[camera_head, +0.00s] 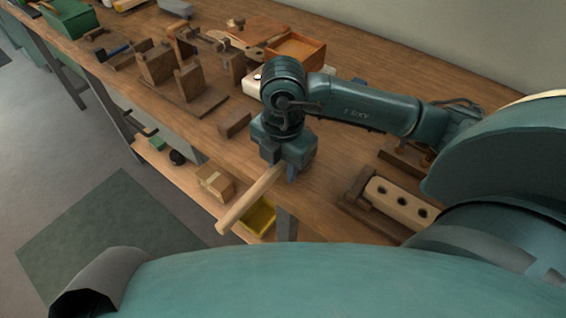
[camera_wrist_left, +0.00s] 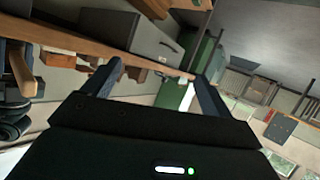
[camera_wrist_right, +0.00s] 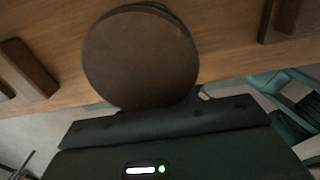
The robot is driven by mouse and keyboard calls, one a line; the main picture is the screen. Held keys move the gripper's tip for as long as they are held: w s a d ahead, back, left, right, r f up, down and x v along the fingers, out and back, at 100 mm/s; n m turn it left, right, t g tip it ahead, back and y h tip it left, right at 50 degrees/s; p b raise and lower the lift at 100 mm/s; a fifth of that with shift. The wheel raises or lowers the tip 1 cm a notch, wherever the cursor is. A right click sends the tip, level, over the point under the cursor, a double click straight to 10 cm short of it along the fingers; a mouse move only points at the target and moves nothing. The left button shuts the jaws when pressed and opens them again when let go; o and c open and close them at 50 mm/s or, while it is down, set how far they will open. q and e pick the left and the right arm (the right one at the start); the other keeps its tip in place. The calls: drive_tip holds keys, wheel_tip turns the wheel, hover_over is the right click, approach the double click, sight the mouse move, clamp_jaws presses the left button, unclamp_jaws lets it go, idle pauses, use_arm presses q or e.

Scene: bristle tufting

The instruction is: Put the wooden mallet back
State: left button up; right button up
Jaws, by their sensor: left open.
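The wooden mallet shows in the head view as a pale handle (camera_head: 250,200) slanting down to the left from my right gripper (camera_head: 287,165), beyond the bench's front edge. In the right wrist view a round brown face (camera_wrist_right: 140,58), apparently the mallet's head, fills the space in front of the gripper and hides its fingers. My right gripper appears shut on the mallet; the exact contact is hidden. My left gripper (camera_wrist_left: 158,70) is open and empty in the left wrist view, its two fingers wide apart. It is outside the head view.
The bench (camera_head: 345,150) carries a wooden fixture with uprights (camera_head: 185,85), an orange-brown tray (camera_head: 296,48), a small dark block (camera_head: 235,123) and a pale block with holes (camera_head: 397,198). A cardboard box (camera_head: 215,183) and a yellow bin (camera_head: 258,218) sit on the lower shelf.

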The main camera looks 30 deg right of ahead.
drive_tip(key=shift+o, duration=0.7)
drive_tip(key=shift+r+p, duration=0.3)
drive_tip(key=shift+r, duration=0.05)
wheel_tip(320, 180, up, 12)
drive_tip(key=p, duration=0.2)
drive_tip(key=shift+f, duration=0.15)
